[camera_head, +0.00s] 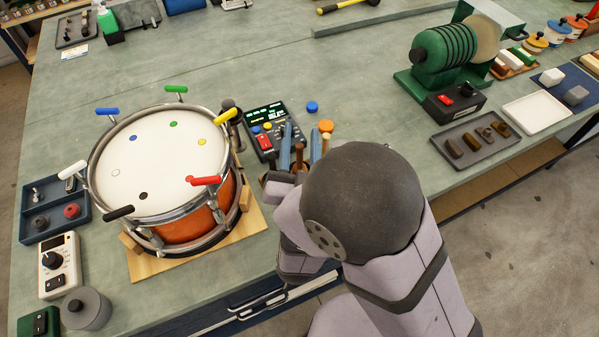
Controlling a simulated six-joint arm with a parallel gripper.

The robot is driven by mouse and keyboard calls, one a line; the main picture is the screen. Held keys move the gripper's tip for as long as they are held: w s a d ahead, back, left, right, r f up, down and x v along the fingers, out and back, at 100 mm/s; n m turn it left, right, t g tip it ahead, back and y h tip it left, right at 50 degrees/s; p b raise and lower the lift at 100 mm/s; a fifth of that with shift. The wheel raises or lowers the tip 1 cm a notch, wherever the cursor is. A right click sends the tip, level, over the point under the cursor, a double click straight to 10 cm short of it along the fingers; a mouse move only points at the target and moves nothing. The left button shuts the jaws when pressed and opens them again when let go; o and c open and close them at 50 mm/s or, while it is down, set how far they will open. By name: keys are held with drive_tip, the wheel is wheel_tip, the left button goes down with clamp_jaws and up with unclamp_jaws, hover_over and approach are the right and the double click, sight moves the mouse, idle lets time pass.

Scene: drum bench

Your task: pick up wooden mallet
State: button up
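I cannot make out a wooden mallet for certain. The big dark joint of my arm covers the area just below and right of this cluster.
A drum (160,170) with coloured-handled keys stands on a wooden base left of my arm. A black meter (265,130) lies behind the tools. A green motor grinder (448,60) and a grey tray (475,142) are at right. The bench's back middle is mostly clear.

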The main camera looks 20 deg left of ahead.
sight(300, 145)
drive_tip(key=s+f+n, duration=0.2)
drive_tip(key=f, duration=0.1)
drive_tip(key=shift+s+a+f+p, duration=0.1)
drive_tip(key=shift+s+p, duration=0.05)
drive_tip(key=shift+p, duration=0.25)
drive_tip(key=shift+f+n+g+h, duration=0.3)
drive_tip(key=shift+f+n, duration=0.2)
drive_tip(key=shift+f, duration=0.1)
drive_tip(key=shift+d+p+x, duration=0.15)
drive_tip(key=shift+p+x, duration=0.55)
drive_tip(key=shift+x, duration=0.75)
drive_tip(key=shift+d+p+x, duration=0.2)
drive_tip(key=shift+p+x, duration=0.45)
drive_tip(key=shift+x, duration=1.6)
clamp_jaws()
